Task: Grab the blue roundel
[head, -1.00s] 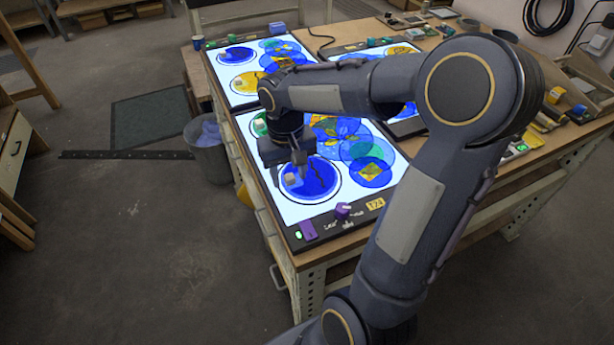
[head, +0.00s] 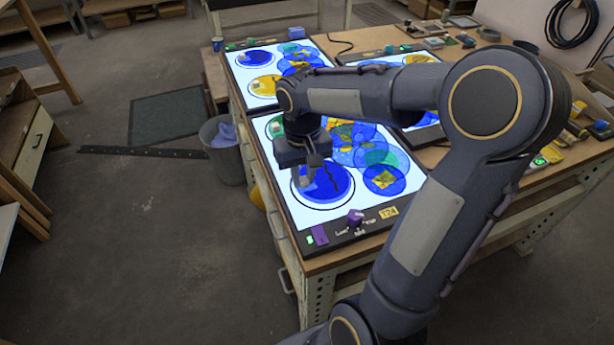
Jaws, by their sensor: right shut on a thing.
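A deep blue roundel (head: 335,186) lies within a black outlined circle on the near lit panel (head: 380,213). A dark crack-like line runs across it. My right gripper (head: 311,181) reaches down over the roundel's left part, with its fingers shut on the small grey knob there. The fingers hide most of the knob. I cannot tell whether the roundel is lifted off the panel. Another blue roundel (head: 256,58) lies in a circle on the far left panel. My left gripper is out of view.
Overlapping blue, green and amber discs (head: 377,158) lie right of the roundel. A purple cube (head: 355,216) sits at the panel's front edge. A grey bin (head: 224,150) stands left of the bench. Small parts lie at the bench's right side.

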